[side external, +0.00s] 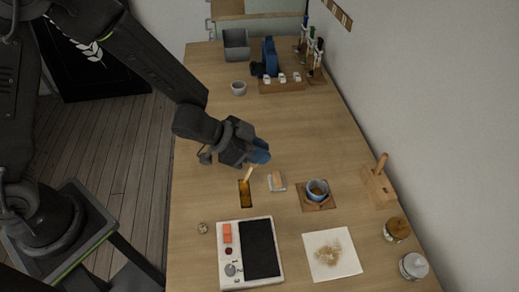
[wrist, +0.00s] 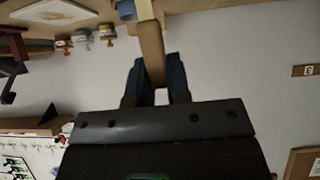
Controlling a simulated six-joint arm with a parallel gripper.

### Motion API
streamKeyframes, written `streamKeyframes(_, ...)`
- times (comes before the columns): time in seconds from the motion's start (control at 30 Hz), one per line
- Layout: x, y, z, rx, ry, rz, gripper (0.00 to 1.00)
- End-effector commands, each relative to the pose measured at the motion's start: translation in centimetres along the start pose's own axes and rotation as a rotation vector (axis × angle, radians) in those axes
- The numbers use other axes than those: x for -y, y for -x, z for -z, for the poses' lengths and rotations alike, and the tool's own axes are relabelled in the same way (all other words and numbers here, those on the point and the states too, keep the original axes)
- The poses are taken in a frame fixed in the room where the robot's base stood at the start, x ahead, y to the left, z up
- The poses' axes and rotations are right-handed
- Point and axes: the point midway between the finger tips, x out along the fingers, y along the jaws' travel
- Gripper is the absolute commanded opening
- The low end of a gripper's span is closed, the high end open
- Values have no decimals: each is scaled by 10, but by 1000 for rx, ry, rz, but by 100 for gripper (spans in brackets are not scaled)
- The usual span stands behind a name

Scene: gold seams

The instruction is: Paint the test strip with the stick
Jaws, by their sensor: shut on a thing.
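My gripper (side external: 260,156) is shut on a wooden stick (side external: 248,174), which slants down from the blue fingers. In the wrist view the stick (wrist: 152,52) sits between the two blue fingers (wrist: 160,88), with a paler end beyond them. A narrow dark strip (side external: 245,203) lies on the table below the gripper, with amber-gold colour on it; I take it as the test strip. The stick's lower end is at or just above the strip's far end; I cannot tell whether it touches.
A small grey rest (side external: 277,187) stands right of the strip. A blue cup (side external: 317,188) with brown contents sits on a wooden coaster (side external: 327,204). Nearer are a white-framed black pad (side external: 222,270), a stained white sheet (side external: 345,268) and jars (side external: 397,229).

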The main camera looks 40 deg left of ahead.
Motion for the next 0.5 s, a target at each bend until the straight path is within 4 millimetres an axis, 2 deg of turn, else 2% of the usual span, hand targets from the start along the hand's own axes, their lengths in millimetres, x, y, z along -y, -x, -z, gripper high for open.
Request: streamKeyframes(0.5,0,-6,-8,1,1,0,0)
